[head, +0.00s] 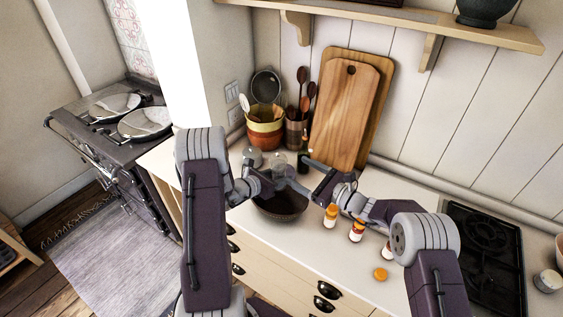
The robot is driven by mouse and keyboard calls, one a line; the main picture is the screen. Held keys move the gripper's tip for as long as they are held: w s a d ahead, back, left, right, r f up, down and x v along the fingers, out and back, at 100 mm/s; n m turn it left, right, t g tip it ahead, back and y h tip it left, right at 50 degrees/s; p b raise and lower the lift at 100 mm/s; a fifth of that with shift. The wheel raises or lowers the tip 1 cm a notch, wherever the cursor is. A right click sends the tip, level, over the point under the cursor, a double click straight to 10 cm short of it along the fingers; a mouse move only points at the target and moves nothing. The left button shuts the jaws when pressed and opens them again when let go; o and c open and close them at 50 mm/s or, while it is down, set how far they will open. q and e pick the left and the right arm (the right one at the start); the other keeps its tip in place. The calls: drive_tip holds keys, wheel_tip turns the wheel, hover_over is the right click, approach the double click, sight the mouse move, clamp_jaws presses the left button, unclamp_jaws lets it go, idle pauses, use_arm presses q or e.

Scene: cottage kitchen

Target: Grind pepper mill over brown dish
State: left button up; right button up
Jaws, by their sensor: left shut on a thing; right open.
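The brown dish (281,208) is a dark round bowl on the white counter, partly covered from view by my grippers. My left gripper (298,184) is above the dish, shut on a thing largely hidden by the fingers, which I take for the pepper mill. The mill's shape and tilt cannot be made out. My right gripper (315,179) is open, just right of the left gripper and close to it, above the dish's right side. Whether the two grippers touch cannot be told.
Several small jars with orange contents or lids (330,216) stand right of the dish. An orange round piece (380,273) lies nearer the front. Cutting boards (345,112), a utensil pot (264,132) and glass jars (253,156) line the wall. A black hob (487,245) is at right.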

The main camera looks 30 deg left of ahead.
sight(285, 164)
drive_tip(key=a, duration=0.2)
drive_tip(key=w+a, duration=0.1)
drive_tip(key=a, duration=0.4)
drive_tip(key=shift+w+a, duration=0.2)
drive_tip(key=shift+a, duration=0.15)
